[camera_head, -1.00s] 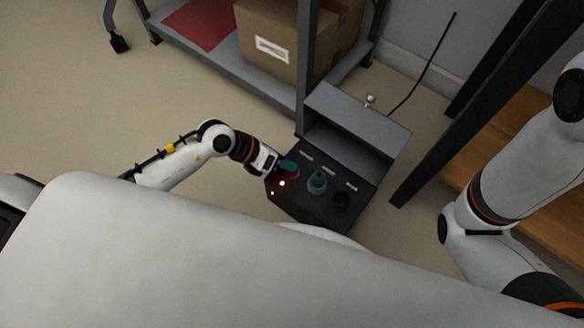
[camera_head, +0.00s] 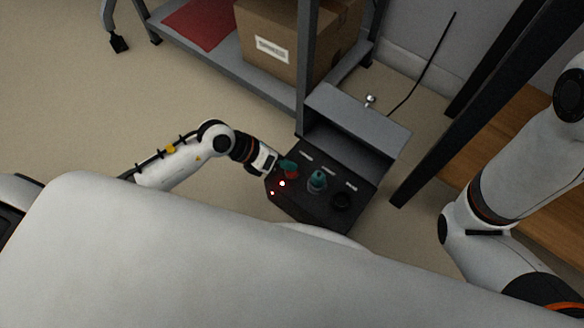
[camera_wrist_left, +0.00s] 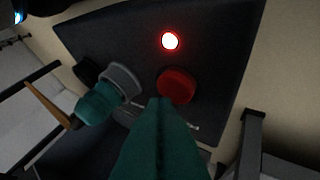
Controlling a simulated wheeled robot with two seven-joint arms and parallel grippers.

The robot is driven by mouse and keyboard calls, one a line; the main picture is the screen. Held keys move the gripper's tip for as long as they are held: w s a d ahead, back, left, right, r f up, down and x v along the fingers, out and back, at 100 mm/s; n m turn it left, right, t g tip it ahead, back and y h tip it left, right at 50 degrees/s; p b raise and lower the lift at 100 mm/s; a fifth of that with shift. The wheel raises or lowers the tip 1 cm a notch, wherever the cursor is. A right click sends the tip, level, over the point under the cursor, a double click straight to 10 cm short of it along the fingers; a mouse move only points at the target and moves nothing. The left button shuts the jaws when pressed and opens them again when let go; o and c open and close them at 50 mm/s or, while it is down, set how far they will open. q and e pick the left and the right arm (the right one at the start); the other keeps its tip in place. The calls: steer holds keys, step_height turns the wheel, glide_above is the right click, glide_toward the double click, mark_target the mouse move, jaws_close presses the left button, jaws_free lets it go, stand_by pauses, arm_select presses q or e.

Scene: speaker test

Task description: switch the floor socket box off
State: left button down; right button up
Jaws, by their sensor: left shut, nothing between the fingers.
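The floor socket box (camera_head: 318,210) is a dark box on the floor with its grey lid (camera_head: 357,118) raised. One lit light (camera_wrist_left: 170,41) also shows in the left wrist view. My left gripper (camera_head: 288,166) has teal fingers, shut and empty, at the red button; in the left wrist view the fingertips (camera_wrist_left: 160,102) overlap its edge. I cannot tell whether they touch it. My right gripper is out of view.
A grey shelf rack (camera_head: 225,65) with a cardboard box (camera_head: 290,40) and a red sheet (camera_head: 203,24) stands behind the socket box. A dark post (camera_head: 440,135) and wooden surface (camera_head: 520,165) are to the right. The floor at left is clear.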

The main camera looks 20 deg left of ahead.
arm_select(q)
steer(key=shift+f, duration=0.15)
steer(key=shift+f, duration=0.3)
stand_by(0.6)
steer(key=shift+r+p, duration=0.45)
steer(key=shift+p, duration=0.3)
